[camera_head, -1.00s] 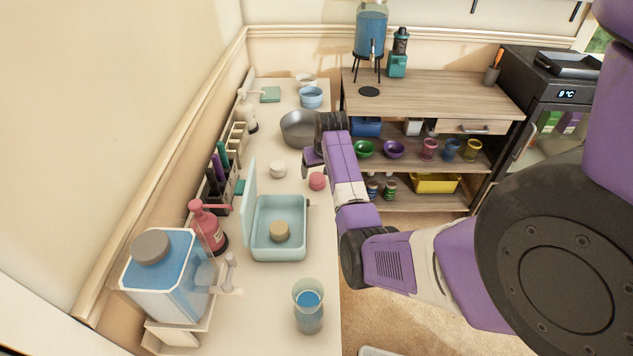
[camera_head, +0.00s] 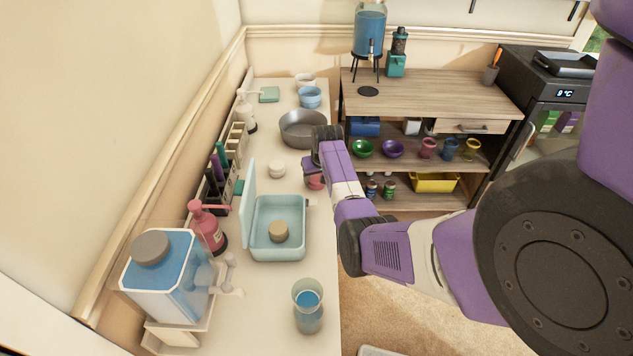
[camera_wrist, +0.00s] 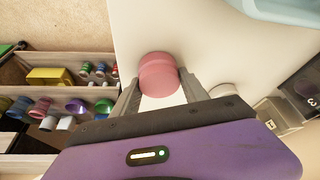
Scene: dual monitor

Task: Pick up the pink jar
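The pink jar (camera_head: 315,182) stands on the white counter (camera_head: 318,235) near its right edge, partly hidden by my gripper in the head view. In the wrist view the pink jar (camera_wrist: 158,74) is a short, round pink pot just ahead of and partly between the two fingertips. My gripper (camera_wrist: 160,90) is open, one finger on each side of the jar. Clear contact between fingers and jar cannot be told.
A white jar (camera_head: 277,169) stands left of my gripper. An open teal box (camera_head: 263,241) holds a tan jar (camera_head: 279,231). A grey bowl (camera_head: 303,128) sits behind. A blue-filled glass (camera_head: 308,305) stands in front. A shelf (camera_head: 440,100) with bowls and cups stands to the right.

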